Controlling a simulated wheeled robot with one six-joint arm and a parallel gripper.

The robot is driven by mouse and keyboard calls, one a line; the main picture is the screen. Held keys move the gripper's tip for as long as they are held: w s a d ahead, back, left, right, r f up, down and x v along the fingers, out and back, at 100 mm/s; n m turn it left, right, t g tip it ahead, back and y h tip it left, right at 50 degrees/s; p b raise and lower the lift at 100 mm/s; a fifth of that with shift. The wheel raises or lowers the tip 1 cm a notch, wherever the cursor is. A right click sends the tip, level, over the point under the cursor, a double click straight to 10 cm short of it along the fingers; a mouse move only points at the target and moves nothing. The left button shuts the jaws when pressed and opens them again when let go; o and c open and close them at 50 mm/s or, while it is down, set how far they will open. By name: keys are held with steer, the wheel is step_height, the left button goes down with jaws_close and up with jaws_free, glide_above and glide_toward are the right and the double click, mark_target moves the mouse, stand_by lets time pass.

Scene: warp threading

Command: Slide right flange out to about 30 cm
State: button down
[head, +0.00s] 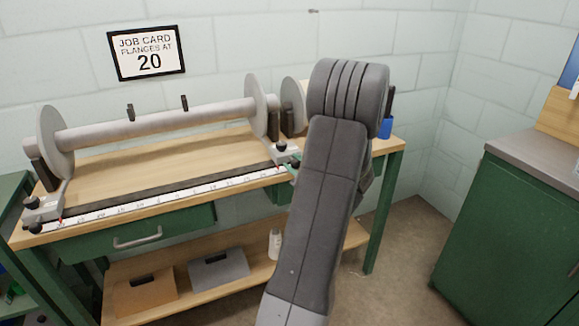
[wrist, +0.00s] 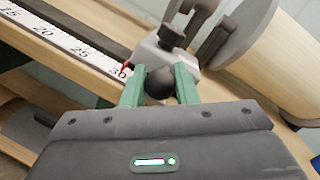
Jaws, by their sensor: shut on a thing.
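The right flange (head: 256,92) is a grey disc at the right end of the grey beam tube (head: 150,125). Its carriage (head: 284,152) sits on the rail at the right end of the white scale (head: 150,202). In the wrist view my gripper (wrist: 160,84) has its green fingers shut on the black ball knob (wrist: 160,85) of the carriage (wrist: 155,50). A red pointer (wrist: 125,68) on the carriage stands close to the 30 mark. The left flange (head: 55,143) stands at the far left end.
A job card (head: 148,52) on the wall reads "FLANGES AT 20". A pale roll with a grey disc (wrist: 270,45) stands just right of the carriage. The wooden bench (head: 160,165) has a drawer and a shelf below. A green cabinet (head: 510,220) stands at the right.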

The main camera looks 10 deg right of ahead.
steer(key=c, duration=1.5)
jaws_free()
steer(key=shift+o, duration=0.2)
steer(key=shift+s, duration=0.1)
steer(key=v, duration=1.3)
steer(key=shift+s, duration=0.3)
steer(key=shift+w+d, duration=0.1)
steer(key=x, duration=1.3)
steer(key=shift+w, duration=0.3)
steer(key=shift+s+a, duration=0.1)
steer(key=shift+a, duration=0.2)
